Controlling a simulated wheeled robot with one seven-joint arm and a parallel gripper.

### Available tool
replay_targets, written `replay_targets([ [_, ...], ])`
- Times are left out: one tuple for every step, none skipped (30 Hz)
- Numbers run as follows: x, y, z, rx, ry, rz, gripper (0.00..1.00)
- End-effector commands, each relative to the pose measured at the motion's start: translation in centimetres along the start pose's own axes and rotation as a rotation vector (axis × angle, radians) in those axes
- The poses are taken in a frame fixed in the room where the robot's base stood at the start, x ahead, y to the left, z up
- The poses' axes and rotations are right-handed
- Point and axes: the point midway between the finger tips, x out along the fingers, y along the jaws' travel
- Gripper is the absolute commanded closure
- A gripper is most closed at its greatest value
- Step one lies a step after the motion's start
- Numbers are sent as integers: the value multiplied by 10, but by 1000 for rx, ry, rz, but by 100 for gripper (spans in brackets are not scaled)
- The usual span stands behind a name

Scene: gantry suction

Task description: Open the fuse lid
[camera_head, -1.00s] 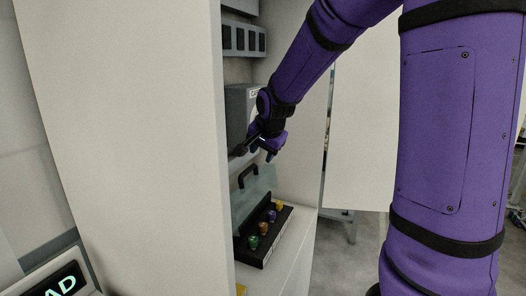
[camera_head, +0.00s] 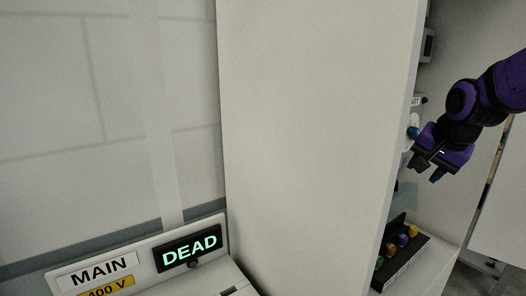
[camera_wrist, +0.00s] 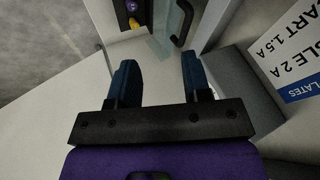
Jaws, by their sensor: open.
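The fuse lid (camera_wrist: 168,38) is a clear greenish pane with a black handle (camera_wrist: 184,24), at the top of the wrist view. In the head view only a piece of the lid (camera_head: 404,197) shows past the cabinet's side wall. It stands raised at the back of the black fuse block (camera_head: 408,262), whose coloured fuses (camera_head: 402,240) show uncovered. My gripper (camera_head: 430,172) is above and apart from the lid and the block. In the wrist view its two dark blue fingers (camera_wrist: 157,78) are spread with nothing between them, short of the handle.
The white cabinet side wall (camera_head: 315,140) hides much of the inside. A grey box with a fuse-rating label (camera_wrist: 292,55) is close to the right finger. A panel reading DEAD (camera_head: 190,247) stands at the lower left.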

Motion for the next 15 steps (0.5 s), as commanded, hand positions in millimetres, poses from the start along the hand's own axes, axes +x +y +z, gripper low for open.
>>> replay_targets([
  [-16,5,10,-47,-10,-14,56],
  [-24,8,17,-81,-17,-20,56],
  [-34,12,26,-126,-26,-26,56],
  [-41,14,33,-162,-31,-30,56],
  [-49,18,40,-196,-35,-34,56],
  [-59,22,50,-244,-41,-38,56],
  [-66,25,57,-280,-43,-41,56],
  [-72,28,64,-316,-46,-42,56],
  [-81,33,74,-363,-48,-44,56],
  [-88,36,82,-400,-49,-44,56],
  [-94,40,90,-436,-49,-43,56],
  [-101,45,100,-485,-50,-41,56],
  [-106,49,107,-521,-49,-38,56],
  [-111,52,115,-555,-48,-35,56],
  [-116,57,124,-599,-47,-29,56],
])
